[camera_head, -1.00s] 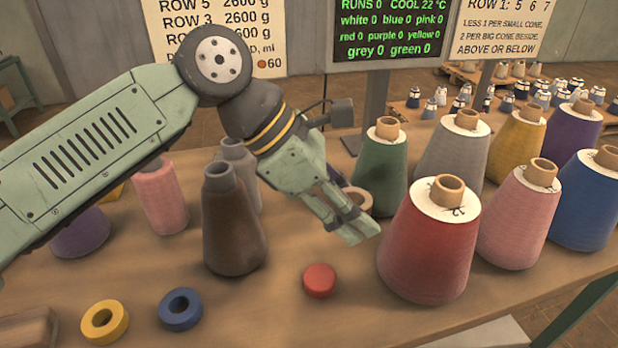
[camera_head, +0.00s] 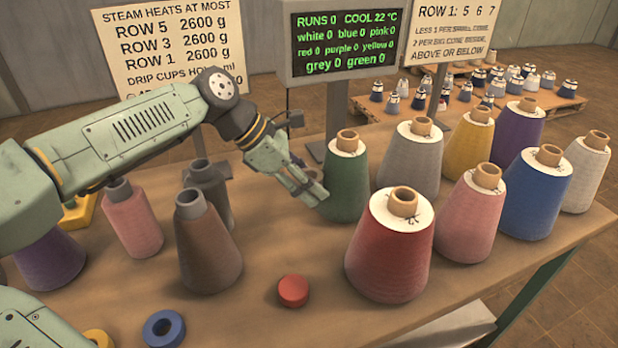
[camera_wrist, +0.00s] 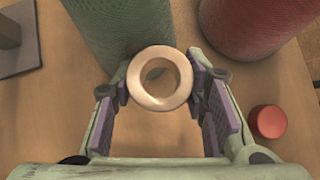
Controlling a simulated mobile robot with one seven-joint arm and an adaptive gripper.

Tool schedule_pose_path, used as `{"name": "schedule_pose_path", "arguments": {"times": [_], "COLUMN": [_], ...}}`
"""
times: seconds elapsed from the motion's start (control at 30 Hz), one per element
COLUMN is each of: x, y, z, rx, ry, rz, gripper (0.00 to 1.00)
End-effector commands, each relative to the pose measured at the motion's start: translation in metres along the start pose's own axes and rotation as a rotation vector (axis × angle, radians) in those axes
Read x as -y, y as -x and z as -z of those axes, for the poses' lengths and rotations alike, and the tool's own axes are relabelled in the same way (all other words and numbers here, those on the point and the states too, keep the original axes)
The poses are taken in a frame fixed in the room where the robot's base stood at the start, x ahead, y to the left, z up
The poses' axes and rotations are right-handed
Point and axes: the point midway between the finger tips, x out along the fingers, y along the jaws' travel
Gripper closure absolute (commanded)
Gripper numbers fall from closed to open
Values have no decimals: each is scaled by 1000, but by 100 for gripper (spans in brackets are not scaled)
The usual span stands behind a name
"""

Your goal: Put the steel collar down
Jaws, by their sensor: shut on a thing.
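The steel collar (camera_wrist: 142,98) is a pale, shiny ring with a round hole. In the wrist view it sits between the two purple-padded fingers of my gripper (camera_wrist: 160,88), which are shut on it. The collar's height above the table (camera_head: 255,265) is unclear.
The red cone (camera_head: 390,250) stands right of my gripper, with more big cones behind. A red puck (camera_head: 293,290) and a blue ring (camera_head: 164,328) lie in front. A brown cone (camera_head: 208,250) stands left. The table between the brown cone and red puck is clear.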

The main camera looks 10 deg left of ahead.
Motion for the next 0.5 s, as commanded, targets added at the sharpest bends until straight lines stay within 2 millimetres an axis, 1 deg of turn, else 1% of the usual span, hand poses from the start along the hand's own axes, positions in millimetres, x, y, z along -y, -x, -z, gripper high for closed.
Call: {"name": "schedule_pose_path", "arguments": {"times": [0.43, 0.47, 0.5], "x": [0, 0, 0], "y": [-7, -6, -6], "z": [6, 5, 5], "rx": [1, -1, -1], "ry": [-1, -1, -1], "rz": [-1, 0, 0], "gripper": [96, 58, 55]}}
